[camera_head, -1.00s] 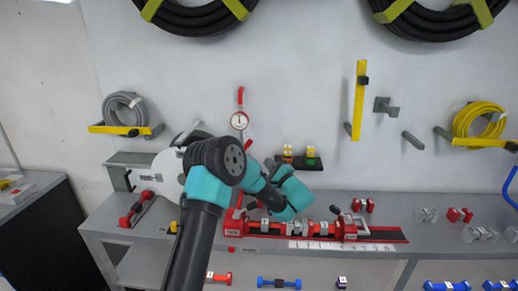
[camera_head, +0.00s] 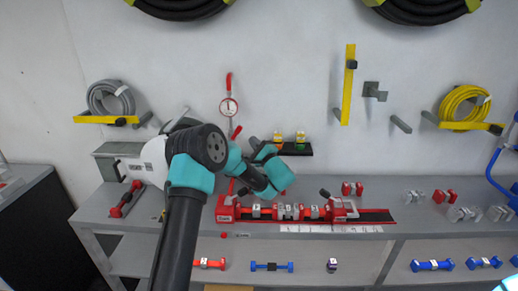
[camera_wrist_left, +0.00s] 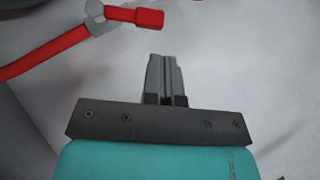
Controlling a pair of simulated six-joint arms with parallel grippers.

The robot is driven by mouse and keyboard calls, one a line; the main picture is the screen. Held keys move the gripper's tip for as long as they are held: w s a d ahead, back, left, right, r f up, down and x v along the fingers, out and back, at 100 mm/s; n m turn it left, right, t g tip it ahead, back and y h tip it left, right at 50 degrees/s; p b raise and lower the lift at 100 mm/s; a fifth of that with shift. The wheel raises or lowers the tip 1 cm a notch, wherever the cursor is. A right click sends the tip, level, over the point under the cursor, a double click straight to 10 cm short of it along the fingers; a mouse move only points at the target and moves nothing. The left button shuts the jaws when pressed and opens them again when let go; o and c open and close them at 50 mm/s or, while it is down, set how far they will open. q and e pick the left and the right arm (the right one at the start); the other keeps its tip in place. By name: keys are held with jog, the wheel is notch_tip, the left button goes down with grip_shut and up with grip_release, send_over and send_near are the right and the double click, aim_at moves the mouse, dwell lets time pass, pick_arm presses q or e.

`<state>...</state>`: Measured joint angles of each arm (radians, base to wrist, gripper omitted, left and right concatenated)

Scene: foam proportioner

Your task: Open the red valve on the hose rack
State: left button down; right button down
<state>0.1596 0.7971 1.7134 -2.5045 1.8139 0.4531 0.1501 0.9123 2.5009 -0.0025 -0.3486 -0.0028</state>
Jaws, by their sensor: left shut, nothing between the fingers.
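In the left wrist view a red handle end (camera_wrist_left: 148,18) and a red tube (camera_wrist_left: 45,52) show at the upper left, apart from the fingers. My left gripper (camera_head: 254,142) is raised near the wall, below and right of the gauge. Its fingers (camera_wrist_left: 165,78) are shut and empty.
A red rack (camera_head: 230,214) with several fittings lies on the grey bench (camera_head: 440,228). A small black shelf (camera_head: 298,151) with yellow-topped items is right of my left gripper. Hose coils hang on yellow brackets (camera_head: 95,119) at the sides.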

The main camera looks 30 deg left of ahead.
aim_at(235, 135)
pick_arm(q)
jog(key=x, duration=0.4)
jog(key=shift+w+a+r, duration=0.1)
jog(key=shift+a+r, duration=0.05)
jog(key=shift+a, duration=0.2)
